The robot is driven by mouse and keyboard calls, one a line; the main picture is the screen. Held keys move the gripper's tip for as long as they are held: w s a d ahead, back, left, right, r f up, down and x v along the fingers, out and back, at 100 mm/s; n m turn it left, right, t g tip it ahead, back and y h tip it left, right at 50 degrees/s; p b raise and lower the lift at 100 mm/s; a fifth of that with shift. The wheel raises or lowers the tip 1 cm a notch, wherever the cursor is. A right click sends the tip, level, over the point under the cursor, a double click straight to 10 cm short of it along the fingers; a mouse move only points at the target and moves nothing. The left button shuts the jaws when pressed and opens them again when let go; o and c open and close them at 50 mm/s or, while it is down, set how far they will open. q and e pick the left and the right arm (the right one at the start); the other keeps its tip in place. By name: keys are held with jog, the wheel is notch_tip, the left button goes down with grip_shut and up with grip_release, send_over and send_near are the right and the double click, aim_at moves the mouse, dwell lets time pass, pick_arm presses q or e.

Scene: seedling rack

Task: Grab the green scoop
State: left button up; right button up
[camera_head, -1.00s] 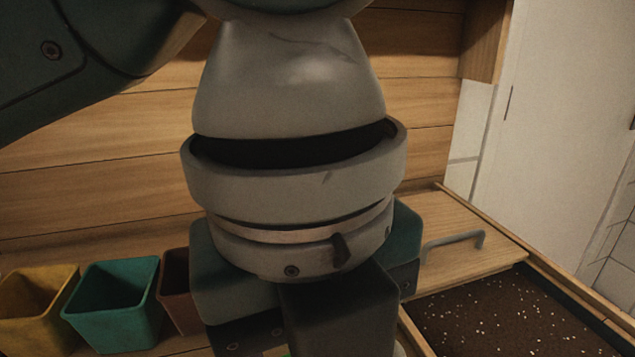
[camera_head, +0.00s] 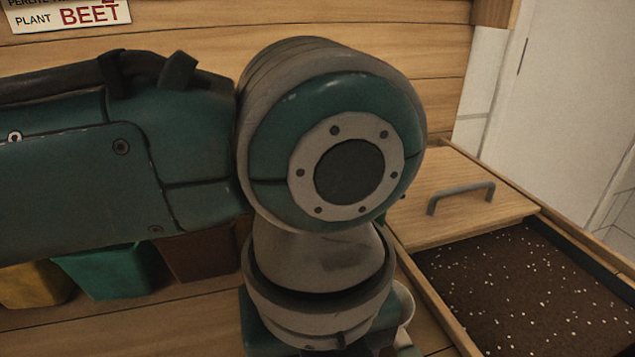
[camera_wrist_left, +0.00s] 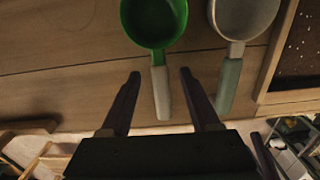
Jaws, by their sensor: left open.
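The green scoop (camera_wrist_left: 153,22) shows in the left wrist view at the top, with its bowl cut off by the frame edge. Its pale handle (camera_wrist_left: 161,95) points down toward my gripper. My left gripper (camera_wrist_left: 160,74) is open, with one finger on each side of the handle in the picture. I cannot tell whether the handle is level with the fingers. In the head view my left arm hides the green scoop and the gripper's fingers. My right gripper is in neither view.
A whitish scoop (camera_wrist_left: 243,18) with a grey-green handle lies close right of the green one. Yellow (camera_head: 35,284), green (camera_head: 110,272) and brown (camera_head: 198,257) pots stand left, partly behind my arm. A soil bin (camera_head: 505,290) with a handled wooden lid (camera_head: 470,222) is right.

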pick_arm(q)
grip_shut()
dwell(0.5)
